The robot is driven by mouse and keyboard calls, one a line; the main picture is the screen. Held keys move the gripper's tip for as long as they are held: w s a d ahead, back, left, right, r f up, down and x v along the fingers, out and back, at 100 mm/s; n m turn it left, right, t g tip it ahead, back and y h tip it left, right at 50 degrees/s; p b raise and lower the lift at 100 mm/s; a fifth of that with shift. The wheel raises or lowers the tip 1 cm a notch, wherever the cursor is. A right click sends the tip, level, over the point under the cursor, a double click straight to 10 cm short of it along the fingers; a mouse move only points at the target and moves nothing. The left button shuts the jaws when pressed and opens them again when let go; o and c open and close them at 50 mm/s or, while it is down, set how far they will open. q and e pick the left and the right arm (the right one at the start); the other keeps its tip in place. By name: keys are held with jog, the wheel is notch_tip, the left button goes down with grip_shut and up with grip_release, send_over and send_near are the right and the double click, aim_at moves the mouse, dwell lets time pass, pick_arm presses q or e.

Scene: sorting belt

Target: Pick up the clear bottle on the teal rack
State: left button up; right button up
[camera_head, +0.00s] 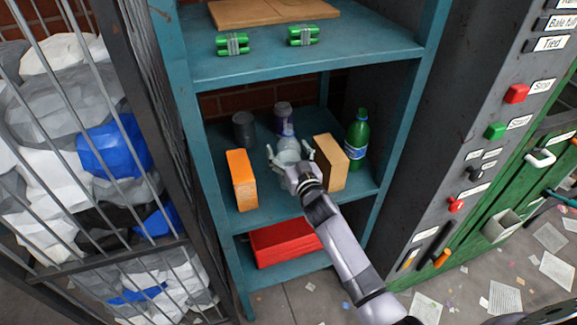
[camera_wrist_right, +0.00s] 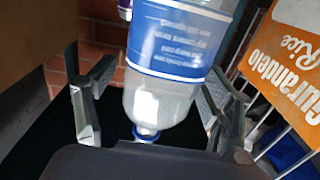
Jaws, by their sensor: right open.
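The clear bottle (camera_head: 287,142) stands on the middle shelf of the teal rack (camera_head: 300,70), partly hidden behind my right gripper (camera_head: 289,156). In the right wrist view the clear bottle (camera_wrist_right: 165,100) shows upside down, with a blue label and a blue cap. There my right gripper (camera_wrist_right: 158,98) is open, with one finger on each side of the bottle. A gap shows between the bottle and the left finger; the right finger looks close to it, and I cannot tell whether it touches. My left gripper is not in view.
An orange rice box (camera_head: 241,180) stands left of the gripper and a tan box (camera_head: 330,162) right of it. A green bottle (camera_head: 357,140), a dark can (camera_head: 243,130) and a purple-topped container (camera_head: 283,110) share the shelf. A red bin (camera_head: 283,245) sits below.

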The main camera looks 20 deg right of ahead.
jog(key=shift+c, duration=0.3)
jog(key=c, duration=0.9)
